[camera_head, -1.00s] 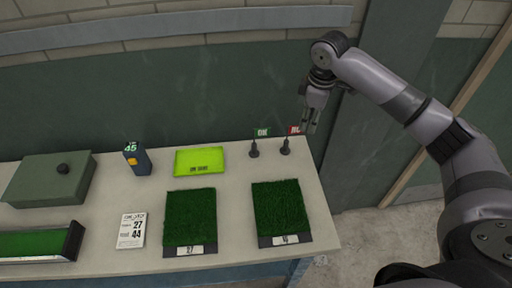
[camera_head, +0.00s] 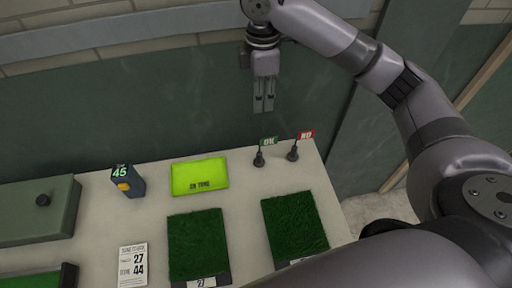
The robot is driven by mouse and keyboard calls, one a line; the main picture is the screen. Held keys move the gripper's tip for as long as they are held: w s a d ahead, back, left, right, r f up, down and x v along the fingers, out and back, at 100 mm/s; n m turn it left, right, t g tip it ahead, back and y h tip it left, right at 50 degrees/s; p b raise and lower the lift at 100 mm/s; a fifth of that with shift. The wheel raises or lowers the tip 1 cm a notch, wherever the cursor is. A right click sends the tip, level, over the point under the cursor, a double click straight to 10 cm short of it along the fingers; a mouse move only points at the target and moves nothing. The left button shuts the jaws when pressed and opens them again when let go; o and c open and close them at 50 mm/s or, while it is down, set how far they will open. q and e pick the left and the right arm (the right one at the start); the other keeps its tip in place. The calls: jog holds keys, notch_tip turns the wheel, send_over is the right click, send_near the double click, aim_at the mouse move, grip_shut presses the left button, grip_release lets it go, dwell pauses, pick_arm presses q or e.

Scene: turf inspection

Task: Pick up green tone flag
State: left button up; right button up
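The green flag (camera_head: 268,142), marked OK, stands upright on a small dark base at the back right of the table. A red flag (camera_head: 306,135), marked NO, stands on a similar base just to its right. My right gripper (camera_head: 263,105) hangs fingers down, above the green flag in the picture and apart from it. Its two fingers show a narrow gap with nothing between them. My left gripper is not in view.
A yellow-green tray (camera_head: 215,187) lies left of the flags. Two turf samples (camera_head: 197,240) (camera_head: 295,222) lie in front. A blue device (camera_head: 122,180) reading 45, a printed card (camera_head: 133,265) and a green box (camera_head: 30,222) are further left. The wall (camera_head: 150,110) rises behind the table (camera_head: 90,240).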

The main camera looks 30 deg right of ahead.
jog(key=p, duration=0.2)
send_near(262, 140)
notch_tip(262, 140, down, 5)
jog(key=shift+f, duration=0.1)
notch_tip(262, 140, down, 4)
jog(key=shift+r+p, duration=0.1)
jog(key=shift+p, duration=0.9)
jog(key=shift+w+f, duration=0.1)
jog(key=shift+f, duration=0.6)
jog(key=shift+c, duration=0.4)
grip_shut()
